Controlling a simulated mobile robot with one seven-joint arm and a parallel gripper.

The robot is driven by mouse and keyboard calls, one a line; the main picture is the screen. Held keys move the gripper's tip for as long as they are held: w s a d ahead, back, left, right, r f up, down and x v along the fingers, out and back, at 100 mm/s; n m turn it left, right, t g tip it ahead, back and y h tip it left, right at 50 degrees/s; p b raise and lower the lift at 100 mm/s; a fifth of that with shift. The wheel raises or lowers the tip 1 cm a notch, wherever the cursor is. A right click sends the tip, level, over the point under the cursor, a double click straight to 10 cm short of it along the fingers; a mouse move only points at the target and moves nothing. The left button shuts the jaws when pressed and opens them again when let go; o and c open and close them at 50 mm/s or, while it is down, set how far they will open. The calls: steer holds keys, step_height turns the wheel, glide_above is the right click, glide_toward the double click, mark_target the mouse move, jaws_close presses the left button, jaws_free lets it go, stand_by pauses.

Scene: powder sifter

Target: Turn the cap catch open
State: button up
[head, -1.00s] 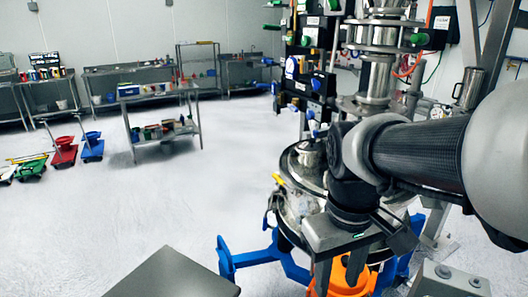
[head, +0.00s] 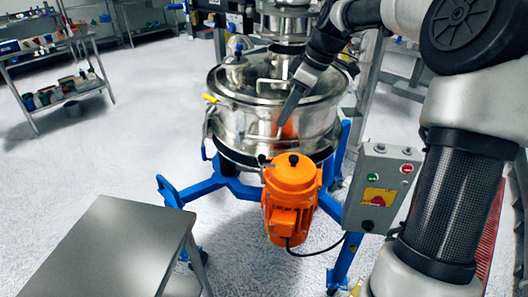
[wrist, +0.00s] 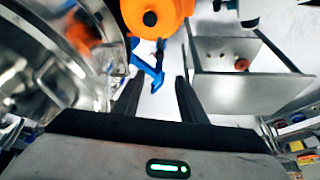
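The steel sifter drum (head: 245,125) with its round lid (head: 235,78) stands in the middle of the head view. A yellow-tipped handle (head: 210,98) sticks out at the rim's left. Thin metal catches or clamps (head: 207,122) hang on the drum's side. I cannot tell which is the cap catch. My gripper (head: 281,128) points down in front of the drum's right side. In the wrist view my gripper (wrist: 158,82) shows two dark fingers apart with nothing between them. The drum (wrist: 70,65) lies to their left there; contact cannot be told.
An orange motor (head: 292,185) sits below the drum on a blue frame (head: 200,188). A grey control box (head: 380,180) with buttons stands at right. A bare steel table (head: 110,245) is at front left. Shelves (head: 70,85) stand behind; open floor lies at left.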

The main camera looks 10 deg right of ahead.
mark_target(262, 156)
steer(key=b+x, duration=0.1)
steer(key=x, duration=1.6)
steer(key=shift+w+b, duration=0.2)
steer(key=shift+b, duration=0.15)
jaws_close()
